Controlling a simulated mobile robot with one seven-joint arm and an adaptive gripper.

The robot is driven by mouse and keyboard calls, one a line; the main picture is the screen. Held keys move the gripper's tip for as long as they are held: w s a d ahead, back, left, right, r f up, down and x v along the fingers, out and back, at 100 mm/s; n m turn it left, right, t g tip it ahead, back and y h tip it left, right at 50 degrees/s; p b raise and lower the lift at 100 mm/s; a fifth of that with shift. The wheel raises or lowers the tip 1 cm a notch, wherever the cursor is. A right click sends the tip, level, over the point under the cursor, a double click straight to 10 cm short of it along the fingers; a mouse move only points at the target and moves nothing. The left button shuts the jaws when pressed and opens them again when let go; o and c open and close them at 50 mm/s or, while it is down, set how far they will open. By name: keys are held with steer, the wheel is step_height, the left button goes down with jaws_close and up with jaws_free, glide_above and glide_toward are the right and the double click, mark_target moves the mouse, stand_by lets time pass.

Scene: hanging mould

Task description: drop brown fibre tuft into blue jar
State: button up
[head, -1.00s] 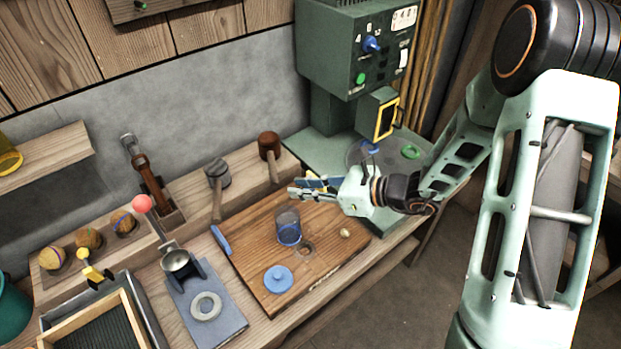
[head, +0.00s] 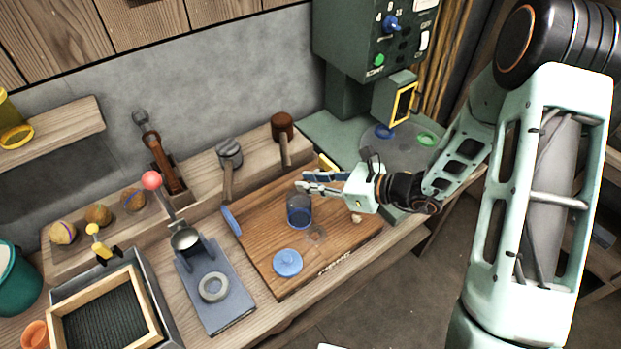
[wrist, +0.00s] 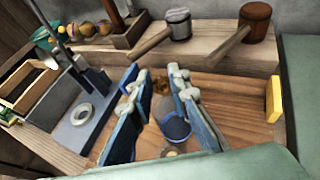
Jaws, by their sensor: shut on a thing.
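The blue jar (head: 299,212) is see-through and stands upright on the wooden board. It also shows in the wrist view (wrist: 174,126), partly behind my right-hand finger. My gripper (head: 308,184) is just above the jar's mouth in the head view, apart from the board. In the wrist view, my gripper (wrist: 154,84) has its blue fingers around a small brown clump, the brown fibre tuft (wrist: 161,85). The tuft is hard to make out in the head view. The blue lid (head: 288,262) lies on the board in front of the jar.
The wooden board (head: 265,228) also bears a small pale lump (head: 356,218) right of the jar. Mallets (head: 282,127) stand behind. A green machine (head: 350,95) stands at the back right.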

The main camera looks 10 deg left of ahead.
steer(key=o, duration=0.8)
steer(key=v, duration=1.2)
steer(key=shift+f, duration=0.1)
